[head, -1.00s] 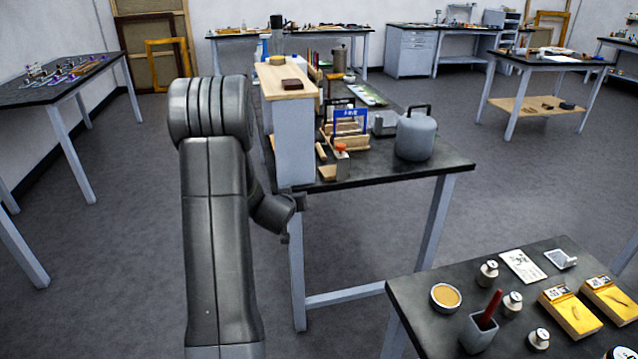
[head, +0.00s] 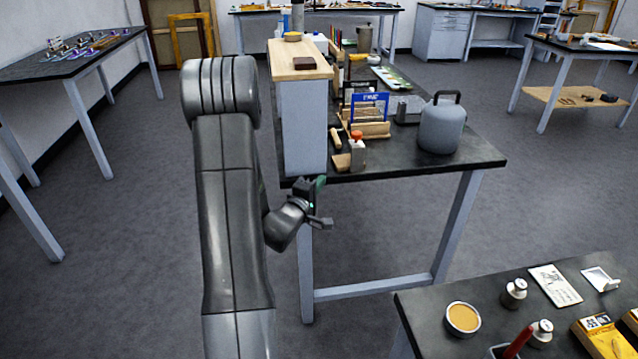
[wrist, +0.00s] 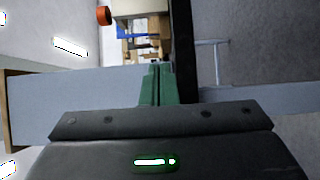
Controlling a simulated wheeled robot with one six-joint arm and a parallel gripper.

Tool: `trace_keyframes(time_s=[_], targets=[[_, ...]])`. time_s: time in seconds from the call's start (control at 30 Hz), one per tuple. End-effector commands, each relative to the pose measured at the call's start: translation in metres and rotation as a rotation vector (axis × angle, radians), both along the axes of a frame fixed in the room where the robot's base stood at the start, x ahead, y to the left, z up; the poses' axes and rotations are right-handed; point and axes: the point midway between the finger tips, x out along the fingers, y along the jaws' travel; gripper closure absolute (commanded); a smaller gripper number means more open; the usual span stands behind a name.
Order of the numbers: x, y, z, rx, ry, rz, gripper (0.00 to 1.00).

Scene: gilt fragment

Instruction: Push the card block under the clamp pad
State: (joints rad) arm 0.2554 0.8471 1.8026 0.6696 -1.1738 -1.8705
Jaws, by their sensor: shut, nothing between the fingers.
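My gripper (head: 319,184) is beside the near edge of the middle workbench, next to the white upright panel. Its green fingers are shut and empty, and they also show in the wrist view (wrist: 157,84). On the bench's near edge stands a small pale piece with an orange-red knob (head: 357,139), beside a flat wooden block (head: 342,162). The knob also shows at the top of the wrist view (wrist: 103,16). My fingers are apart from both. I cannot tell which piece is the card block or the clamp pad.
The white upright panel (head: 305,125) has a wooden top carrying a dark brown block (head: 305,63). A grey kettle-like canister (head: 442,125) stands right of the knobbed piece, on the dark bench (head: 465,152). Another bench (head: 425,320) is at lower right. Open floor lies between them.

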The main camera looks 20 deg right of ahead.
Motion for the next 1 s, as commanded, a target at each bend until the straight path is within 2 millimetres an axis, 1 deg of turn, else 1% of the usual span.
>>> trace_keyframes(time_s=[0.03,0.2,0.3,0.4,0.53,0.83,1.0], targets=[[0.006,-0.009,0.001,-0.001,-0.002,-0.003,1.00],[0.026,-0.031,0.001,0.001,-0.002,-0.001,1.00],[0.035,-0.042,0.001,0.001,-0.002,-0.001,1.00],[0.041,-0.048,0.000,0.001,-0.002,0.000,1.00],[0.044,-0.051,0.000,0.002,-0.001,0.001,1.00],[0.044,-0.052,0.000,0.002,-0.001,0.001,1.00],[0.042,-0.066,-0.002,0.001,-0.003,-0.001,1.00]])
